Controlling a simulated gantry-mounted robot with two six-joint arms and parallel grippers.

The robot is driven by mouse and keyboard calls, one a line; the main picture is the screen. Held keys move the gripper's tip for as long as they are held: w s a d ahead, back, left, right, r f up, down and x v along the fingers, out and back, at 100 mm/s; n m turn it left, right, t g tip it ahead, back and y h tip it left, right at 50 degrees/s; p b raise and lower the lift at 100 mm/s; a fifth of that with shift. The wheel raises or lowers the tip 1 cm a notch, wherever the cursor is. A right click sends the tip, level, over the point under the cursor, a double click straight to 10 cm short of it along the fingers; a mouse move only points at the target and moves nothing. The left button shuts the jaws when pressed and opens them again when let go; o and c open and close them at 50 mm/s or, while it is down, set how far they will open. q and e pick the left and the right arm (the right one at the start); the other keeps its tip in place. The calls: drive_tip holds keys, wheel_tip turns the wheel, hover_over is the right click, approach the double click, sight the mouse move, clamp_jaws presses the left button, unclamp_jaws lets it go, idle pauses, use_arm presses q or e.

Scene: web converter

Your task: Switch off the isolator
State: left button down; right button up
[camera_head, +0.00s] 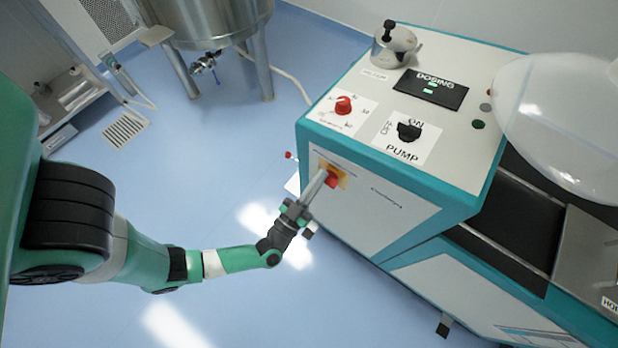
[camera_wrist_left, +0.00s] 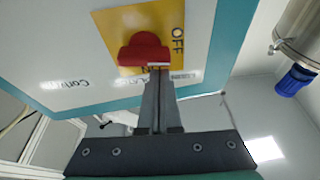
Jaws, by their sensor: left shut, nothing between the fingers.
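The isolator is a red handle (camera_head: 332,179) on a yellow plate (camera_head: 325,167), on the near side panel of the machine. In the left wrist view the red handle (camera_wrist_left: 145,51) lies across the picture on the yellow plate (camera_wrist_left: 163,22). The word OFF is readable on the plate to the right of the handle; lettering below is partly covered. My left gripper (camera_head: 322,180) is shut and empty, its fingertips (camera_wrist_left: 158,75) at the lower edge of the handle. I cannot tell whether they touch it. The right gripper is not in view.
The console top carries a red dial (camera_head: 343,106), a black pump switch (camera_head: 409,131) and a DOSING display (camera_head: 431,88). A clear dome (camera_head: 560,120) stands at the right. A steel tank (camera_head: 212,20) stands behind. The floor left of the console is clear.

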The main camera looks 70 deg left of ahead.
use_arm(q)
drive_tip(key=r+p, duration=0.2)
drive_tip(key=r, duration=0.1)
drive_tip(key=r+p, duration=0.1)
drive_tip(key=shift+w+d+r+p, duration=0.15)
drive_tip(key=shift+d+r+p, duration=0.1)
drive_tip(key=shift+r+p, duration=0.1)
drive_tip(key=f+v, duration=0.1)
drive_tip(key=v, duration=0.9)
drive_tip(key=shift+a+f+b, duration=0.2)
drive_tip(key=shift+f+b, duration=0.1)
drive_tip(key=shift+b, duration=0.1)
